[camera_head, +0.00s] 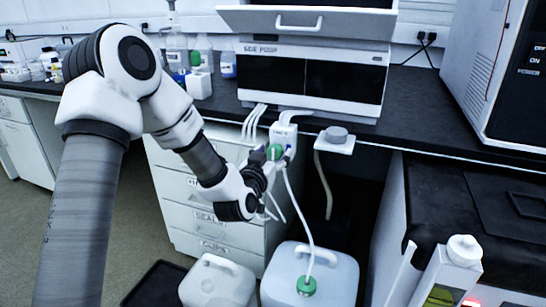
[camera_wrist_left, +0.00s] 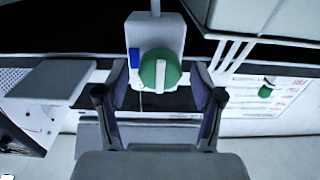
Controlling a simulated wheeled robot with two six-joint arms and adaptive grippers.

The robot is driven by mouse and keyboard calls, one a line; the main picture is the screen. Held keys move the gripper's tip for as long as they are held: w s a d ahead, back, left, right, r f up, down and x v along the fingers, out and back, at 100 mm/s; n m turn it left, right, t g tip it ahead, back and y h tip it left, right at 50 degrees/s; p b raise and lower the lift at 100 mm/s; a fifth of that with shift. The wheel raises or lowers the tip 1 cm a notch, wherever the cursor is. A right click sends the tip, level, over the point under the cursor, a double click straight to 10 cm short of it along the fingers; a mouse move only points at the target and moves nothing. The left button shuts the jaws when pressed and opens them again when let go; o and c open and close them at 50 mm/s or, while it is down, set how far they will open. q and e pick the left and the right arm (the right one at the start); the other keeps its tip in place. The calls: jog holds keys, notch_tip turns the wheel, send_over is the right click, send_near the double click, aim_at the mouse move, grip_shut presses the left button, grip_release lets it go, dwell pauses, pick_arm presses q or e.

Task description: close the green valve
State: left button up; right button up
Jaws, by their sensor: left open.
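The green valve (camera_head: 274,152) is a round green knob on a white block (camera_head: 284,135) at the front edge of the bench. In the left wrist view the green valve (camera_wrist_left: 173,66) carries a pale bar handle that stands upright in the picture. A small blue part (camera_wrist_left: 134,58) sits beside it on the white block. My left gripper (camera_head: 267,165) is right at the valve. In the left wrist view its two fingers (camera_wrist_left: 160,88) are spread, one on each side of the knob, with gaps between. Whether the fingertips touch anything is hard to tell. My right gripper is out of view.
White tubes hang from the block to a white canister (camera_head: 336,272) with a green cap below. Another canister (camera_head: 215,284) stands beside it. The instrument stack (camera_head: 310,52) stands above.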

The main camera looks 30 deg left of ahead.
pick_arm(q)
jog(key=c, duration=1.1)
jog(key=m+p, duration=0.3)
jog(key=shift+r, duration=0.2)
jog(key=m+p, duration=1.2)
jog(key=p, duration=0.1)
jog(key=shift+d+f+m, duration=0.15)
jog(key=shift+d+m, duration=0.05)
jog(key=shift+m, duration=0.1)
jog(key=shift+f+m+p, duration=0.25)
jog(key=shift+m+p, duration=1.05)
jog(key=shift+p, duration=0.1)
jog(key=o, duration=1.1)
